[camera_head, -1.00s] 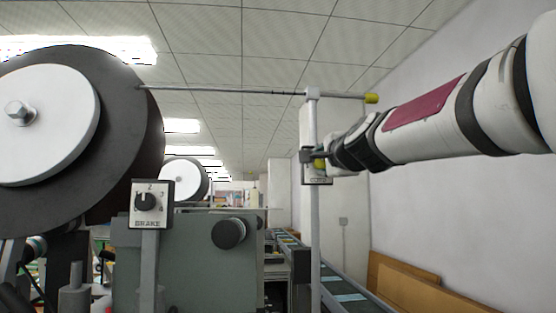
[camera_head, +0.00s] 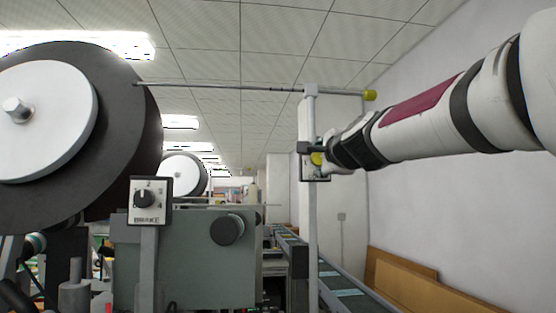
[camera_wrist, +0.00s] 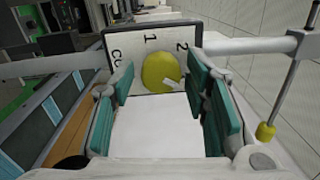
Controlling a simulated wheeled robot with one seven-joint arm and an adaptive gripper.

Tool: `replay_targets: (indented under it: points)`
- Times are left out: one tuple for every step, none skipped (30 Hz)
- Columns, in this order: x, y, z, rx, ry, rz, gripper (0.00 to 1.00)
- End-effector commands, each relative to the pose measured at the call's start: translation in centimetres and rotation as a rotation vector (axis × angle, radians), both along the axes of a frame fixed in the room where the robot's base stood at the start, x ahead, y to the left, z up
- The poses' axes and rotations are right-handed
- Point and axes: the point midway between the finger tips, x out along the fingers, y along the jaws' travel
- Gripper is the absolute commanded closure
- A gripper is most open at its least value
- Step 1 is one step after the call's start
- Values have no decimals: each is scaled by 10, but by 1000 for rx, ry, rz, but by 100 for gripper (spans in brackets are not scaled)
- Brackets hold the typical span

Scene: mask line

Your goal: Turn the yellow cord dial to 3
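The yellow dial (camera_wrist: 160,72) sits on a white plate (camera_wrist: 128,45) with a dark edge in the wrist view. The digits 1 and 2 show above it, and part of a word starting "CO" shows at left. A white mark on the dial is at its lower right; the plate beyond there is hidden by a finger. My gripper (camera_wrist: 158,80) has its teal-padded fingers apart, one on each side of the dial. I cannot tell whether they touch it.
The plate is on a grey post (camera_head: 312,230) with a rod (camera_head: 230,88) across its top, ending in a yellow cap (camera_head: 370,95). At left are a BRAKE dial (camera_head: 144,198) and a large black roll (camera_head: 125,130). A conveyor (camera_head: 345,285) runs behind the post.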

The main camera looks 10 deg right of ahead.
Motion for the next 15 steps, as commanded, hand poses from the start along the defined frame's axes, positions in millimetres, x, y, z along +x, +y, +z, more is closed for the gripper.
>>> replay_targets:
  points:
    - [0, 0, 0, 0, 0, 0, 51]
    - [0, 0, 0, 0, 0, 0, 51]
    - [0, 0, 0, 0, 0, 0, 51]
    - [0, 0, 0, 0, 0, 0, 51]
    - [0, 0, 0, -1, -1, 0, 51]
    - [0, 0, 0, -1, -1, 0, 51]
    - [0, 0, 0, -1, -1, 0, 51]
    - [0, 0, 0, -1, -1, 0, 51]
    - [-1, 0, 0, -1, -1, 0, 51]
    - [-2, 0, 1, -1, -1, 0, 51]
    - [-3, 0, 1, -1, -1, 0, 51]
    - [-6, 0, 1, -1, -2, 0, 51]
    - [-10, 0, 1, 0, -2, 0, 51]
    - [-13, 0, 1, 0, -2, 0, 51]
    - [-19, 0, 1, 0, -3, 0, 51]
